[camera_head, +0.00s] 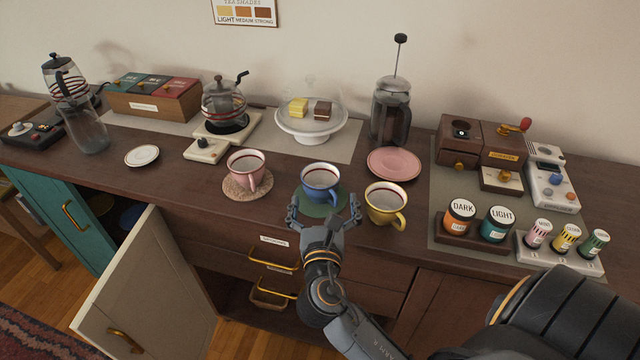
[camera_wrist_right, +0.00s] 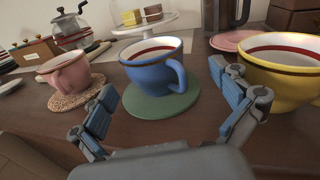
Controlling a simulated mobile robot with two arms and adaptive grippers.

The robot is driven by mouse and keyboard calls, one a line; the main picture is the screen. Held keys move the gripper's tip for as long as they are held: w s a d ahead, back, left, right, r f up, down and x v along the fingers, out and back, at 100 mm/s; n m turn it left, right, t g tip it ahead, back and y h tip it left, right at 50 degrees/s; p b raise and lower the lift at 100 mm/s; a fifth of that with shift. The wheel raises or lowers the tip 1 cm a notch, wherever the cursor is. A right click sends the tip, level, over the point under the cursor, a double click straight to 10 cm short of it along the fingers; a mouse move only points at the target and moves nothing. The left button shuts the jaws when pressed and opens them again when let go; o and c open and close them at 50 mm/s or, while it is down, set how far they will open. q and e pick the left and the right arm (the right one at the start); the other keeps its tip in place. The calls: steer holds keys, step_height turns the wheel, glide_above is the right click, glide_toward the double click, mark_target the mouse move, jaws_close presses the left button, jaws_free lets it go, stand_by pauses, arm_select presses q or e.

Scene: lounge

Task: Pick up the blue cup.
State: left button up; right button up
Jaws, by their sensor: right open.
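The blue cup (camera_head: 320,184) stands upright on a round green coaster (camera_head: 311,208) near the counter's front edge. In the right wrist view the blue cup (camera_wrist_right: 158,72) sits ahead, between my two spread fingers, with its handle to the right. My right gripper (camera_head: 325,206) is open and empty, in front of the cup, its fingertips pointing at it. In the right wrist view the right gripper (camera_wrist_right: 170,108) shows both fingers apart; I cannot tell whether either touches the coaster. My left gripper is not in view.
A pink cup (camera_head: 246,167) on a woven coaster stands left of the blue cup. A yellow cup (camera_head: 385,204) stands close on the right. Behind are a cake stand (camera_head: 311,122), a pink plate (camera_head: 395,164) and a French press (camera_head: 390,112). A cabinet door (camera_head: 150,290) hangs open below.

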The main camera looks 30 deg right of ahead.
mark_target(322, 169)
steer(key=shift+w+a+p+x, duration=0.1)
steer(key=shift+a+p+x, duration=0.05)
steer(key=shift+x, duration=1.4)
steer(key=shift+w+a+p+x, duration=0.15)
steer(key=shift+a+x, duration=0.05)
steer(key=shift+x, duration=1.35)
steer(key=shift+r, duration=0.2)
steer(key=c, duration=1.3)
steer(key=shift+r, duration=0.1)
steer(key=shift+c, duration=0.2)
